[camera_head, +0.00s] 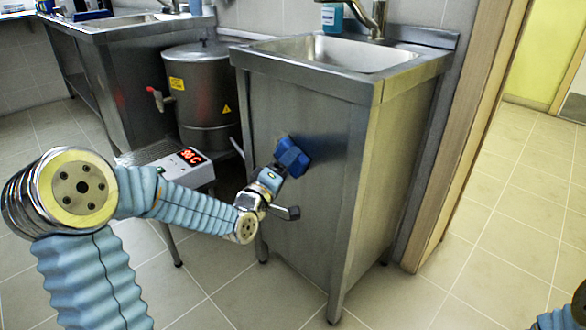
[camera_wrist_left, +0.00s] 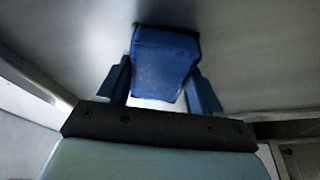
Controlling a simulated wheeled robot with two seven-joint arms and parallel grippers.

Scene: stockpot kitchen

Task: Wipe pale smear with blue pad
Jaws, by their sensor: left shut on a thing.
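The blue pad (camera_head: 292,156) is at the steel front panel of the sink cabinet (camera_head: 300,210), in its upper left part. My left gripper (camera_head: 280,168) is shut on the pad. In the left wrist view the pad (camera_wrist_left: 165,62) sits between the two blue fingers, facing the grey panel; I cannot tell whether it touches the steel. A bright patch shows between the fingers below the pad, and I cannot tell if it is glare or smear. I cannot make out the pale smear in the head view; the pad or gripper may hide it. My right gripper is not in view.
A steel boiler (camera_head: 202,95) with a red-handled tap stands left of the cabinet. A wooden door frame (camera_head: 470,140) is at the right. The tiled floor (camera_head: 500,250) there is clear.

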